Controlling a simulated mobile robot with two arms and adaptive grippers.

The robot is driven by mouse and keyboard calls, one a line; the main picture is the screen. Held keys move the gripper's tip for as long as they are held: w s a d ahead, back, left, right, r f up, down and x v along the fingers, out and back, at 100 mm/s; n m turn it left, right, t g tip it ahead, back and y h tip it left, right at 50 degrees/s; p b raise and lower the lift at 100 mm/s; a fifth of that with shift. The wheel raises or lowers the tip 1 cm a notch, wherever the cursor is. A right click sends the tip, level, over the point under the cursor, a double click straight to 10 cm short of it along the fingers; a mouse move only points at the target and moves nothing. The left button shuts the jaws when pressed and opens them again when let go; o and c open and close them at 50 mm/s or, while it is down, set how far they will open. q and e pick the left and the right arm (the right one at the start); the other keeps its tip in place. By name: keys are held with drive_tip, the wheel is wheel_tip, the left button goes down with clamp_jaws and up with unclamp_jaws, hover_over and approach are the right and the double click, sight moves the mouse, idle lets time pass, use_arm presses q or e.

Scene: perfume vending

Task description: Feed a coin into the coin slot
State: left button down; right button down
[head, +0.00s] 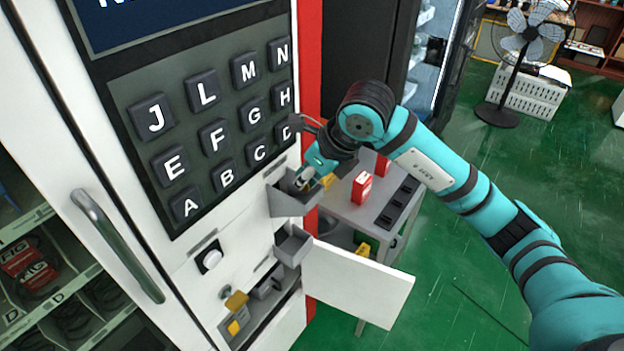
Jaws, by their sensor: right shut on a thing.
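My right gripper (308,179) reaches in from the right to the white vending machine front (262,222). It is at the upper grey tray (295,206) on the panel, below the lettered keys. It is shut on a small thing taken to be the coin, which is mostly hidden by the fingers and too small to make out. Lower on the panel are a round white button (210,260) and a second grey tray (293,246). I cannot tell for sure which opening is the coin slot. My left gripper is not in view.
A small white door (358,283) stands open from the panel's lower right. A grey table (346,214) with a red box (362,187) stands close behind my right gripper. A metal handle (117,245) sticks out at left.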

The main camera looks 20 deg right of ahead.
drive_tip(key=shift+f, duration=0.1)
drive_tip(key=c, duration=1.4)
unclamp_jaws()
drive_tip(key=v, duration=1.2)
drive_tip(key=shift+a, duration=0.1)
